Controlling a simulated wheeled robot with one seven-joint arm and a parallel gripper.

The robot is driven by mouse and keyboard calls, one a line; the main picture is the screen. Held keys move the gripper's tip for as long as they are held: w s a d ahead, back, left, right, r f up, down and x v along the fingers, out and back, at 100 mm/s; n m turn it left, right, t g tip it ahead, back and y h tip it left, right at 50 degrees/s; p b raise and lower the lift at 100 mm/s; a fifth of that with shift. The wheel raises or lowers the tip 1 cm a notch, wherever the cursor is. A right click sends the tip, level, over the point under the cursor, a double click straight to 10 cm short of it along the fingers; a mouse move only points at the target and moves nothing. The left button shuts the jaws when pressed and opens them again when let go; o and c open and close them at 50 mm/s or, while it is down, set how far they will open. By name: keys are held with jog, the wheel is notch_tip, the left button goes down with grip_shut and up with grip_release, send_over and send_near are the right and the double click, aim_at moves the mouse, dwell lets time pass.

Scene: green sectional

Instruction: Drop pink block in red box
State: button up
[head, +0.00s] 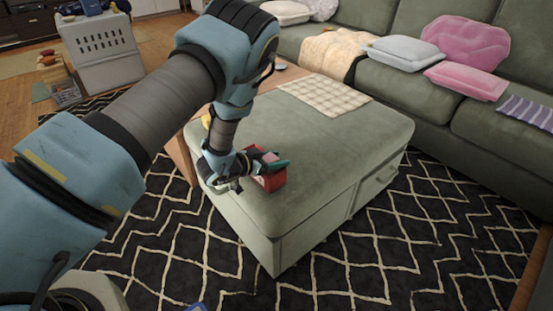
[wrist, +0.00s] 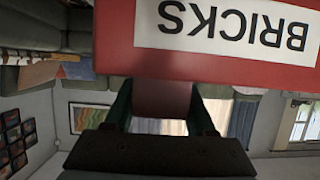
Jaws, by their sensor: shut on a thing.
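The red box (head: 271,182) stands on the green ottoman (head: 320,135), near its front left corner. In the wrist view the red box (wrist: 112,40) fills the top, with an upside-down white label reading "BRICKS". My gripper (head: 273,165) is at the red box, over its upper part in the head view. In the wrist view my gripper (wrist: 162,105) is shut on the pink block (wrist: 162,98), which sits between its two dark green fingers. A small part of the pink block (head: 270,157) shows above the box. The box's inside is hidden.
A checked cloth (head: 322,95) lies on the ottoman's far side. A small yellow thing (head: 206,121) is at its left edge. The green sofa (head: 410,90) with pillows stands behind. A patterned rug (head: 385,255) covers the floor. A grey crate (head: 98,48) stands far left.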

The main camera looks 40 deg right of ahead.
jog(key=o, duration=1.4)
jog(key=shift+o, duration=0.2)
jog(key=v, duration=1)
jog(key=shift+a+r, duration=0.2)
jog(key=shift+a, duration=0.15)
